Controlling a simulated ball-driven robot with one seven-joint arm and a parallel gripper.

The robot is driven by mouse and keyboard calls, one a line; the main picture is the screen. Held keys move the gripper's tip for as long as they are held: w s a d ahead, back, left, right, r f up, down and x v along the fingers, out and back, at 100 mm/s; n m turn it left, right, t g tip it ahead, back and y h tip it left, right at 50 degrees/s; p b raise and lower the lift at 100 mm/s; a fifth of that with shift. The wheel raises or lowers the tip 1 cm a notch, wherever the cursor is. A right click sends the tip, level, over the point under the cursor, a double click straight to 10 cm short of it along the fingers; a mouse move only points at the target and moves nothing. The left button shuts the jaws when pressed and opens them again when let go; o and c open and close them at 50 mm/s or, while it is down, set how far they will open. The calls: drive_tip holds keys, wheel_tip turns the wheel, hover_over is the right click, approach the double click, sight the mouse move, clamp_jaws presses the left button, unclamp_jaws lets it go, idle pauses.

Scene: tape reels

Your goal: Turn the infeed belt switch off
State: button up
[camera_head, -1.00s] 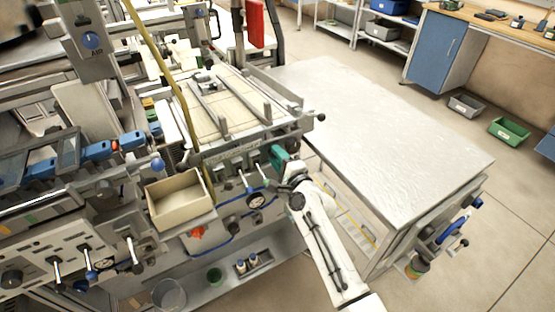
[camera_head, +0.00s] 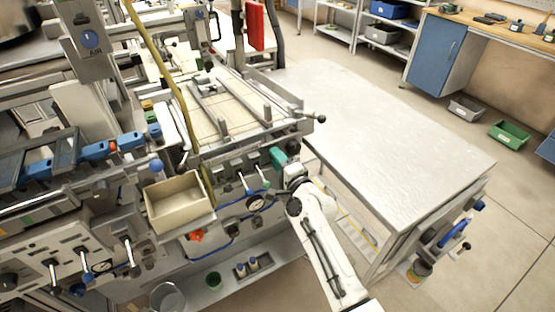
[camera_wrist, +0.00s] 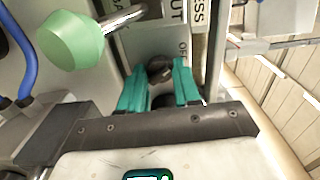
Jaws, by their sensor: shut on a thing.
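My gripper (camera_wrist: 160,78) has teal fingers, one on each side of a small dark rotary switch (camera_wrist: 159,66) on a grey panel. The fingers are closed on this switch. A partly covered label beside it appears to begin with "OF". Which way the switch is turned is hard to tell. In the head view my gripper (camera_head: 277,156) is at the right end of the machine's front panel, below the infeed belt (camera_head: 228,112); the switch is hidden there by the gripper.
A pale green knob (camera_wrist: 72,40) on a metal lever sits close to the left of my fingers. A blue hose (camera_wrist: 22,55) runs farther left. In the head view, a cream bin (camera_head: 176,207) stands left of the panel, and a bare metal table (camera_head: 385,125) stands right.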

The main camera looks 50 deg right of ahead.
drive_tip(key=o, duration=1.1)
drive_tip(key=shift+c, duration=0.2)
drive_tip(key=p+v, duration=0.1)
drive_tip(key=v, duration=0.9)
drive_tip(key=shift+s, duration=0.4)
drive_tip(key=shift+a, duration=0.1)
drive_tip(key=s+a+f+n+g+y, duration=0.3)
drive_tip(key=a+n+g, duration=0.1)
drive_tip(key=a+n, duration=0.2)
drive_tip(key=s+a+f+n+g+y, duration=0.3)
drive_tip(key=a+f+n, duration=0.1)
drive_tip(key=a+n, duration=0.2)
drive_tip(key=s+a+n+g+h, duration=0.1)
drive_tip(key=s+n+g, duration=0.7)
drive_tip(key=s, duration=1)
drive_tip(key=shift+s+a+f+g, duration=0.3)
drive_tip(key=shift+a+g, duration=0.4)
